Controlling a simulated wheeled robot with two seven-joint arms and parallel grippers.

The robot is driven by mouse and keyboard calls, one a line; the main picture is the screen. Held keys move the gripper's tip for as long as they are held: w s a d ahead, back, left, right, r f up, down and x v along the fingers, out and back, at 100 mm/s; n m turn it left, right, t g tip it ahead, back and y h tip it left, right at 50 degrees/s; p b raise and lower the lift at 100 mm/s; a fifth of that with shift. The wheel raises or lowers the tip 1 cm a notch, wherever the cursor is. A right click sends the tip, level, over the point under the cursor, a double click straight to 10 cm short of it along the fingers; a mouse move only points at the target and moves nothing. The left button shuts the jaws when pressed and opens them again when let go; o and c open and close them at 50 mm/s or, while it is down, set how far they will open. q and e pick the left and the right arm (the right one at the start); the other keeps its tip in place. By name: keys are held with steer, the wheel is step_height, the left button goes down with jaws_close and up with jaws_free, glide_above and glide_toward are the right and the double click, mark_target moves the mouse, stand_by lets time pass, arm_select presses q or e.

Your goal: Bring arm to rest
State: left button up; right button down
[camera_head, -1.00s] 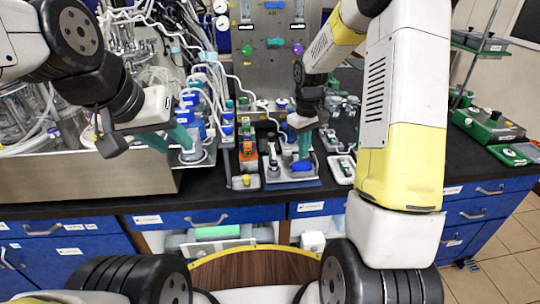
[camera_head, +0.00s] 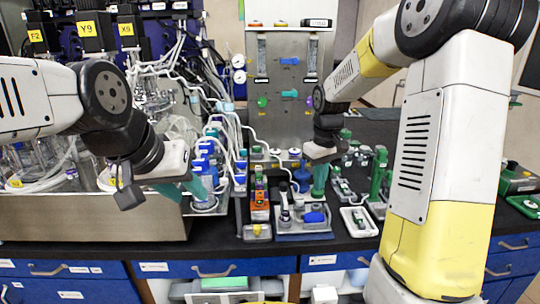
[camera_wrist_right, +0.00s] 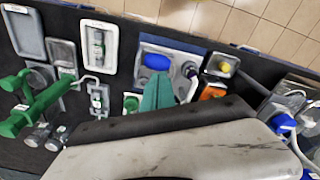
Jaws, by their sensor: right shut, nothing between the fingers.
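My right arm reaches in from the right in the head view. My left gripper (camera_head: 196,188) hangs at the left, by blue-capped bottles at the front of the steel-sided bioreactor bench unit. Its teal fingers overlap in view, so its opening is unclear.
The black bench top (camera_head: 355,254) has a clear strip along its front edge. A white tray (camera_head: 359,222) and a green rack (camera_head: 380,175) stand right of the grey tray. An orange item (camera_head: 260,206) stands left of it. Tubing and a steel panel (camera_head: 289,110) rise behind.

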steer(key=s+r+m+t, duration=0.1)
steer(key=s+r, duration=0.3)
steer(key=s, duration=0.3)
steer(key=s+a+r+m+t+y, duration=0.1)
steer(key=s+r+m+t, duration=0.1)
steer(key=s+r, duration=0.2)
steer(key=s+a+r+m+t+y, duration=0.1)
steer(key=s+r, duration=0.3)
steer(key=s, duration=0.7)
steer(key=shift+r+m+t, duration=0.15)
steer(key=shift+m+t, duration=0.35)
steer(key=shift+t, duration=0.2)
steer(key=c, duration=2.2)
jaws_free()
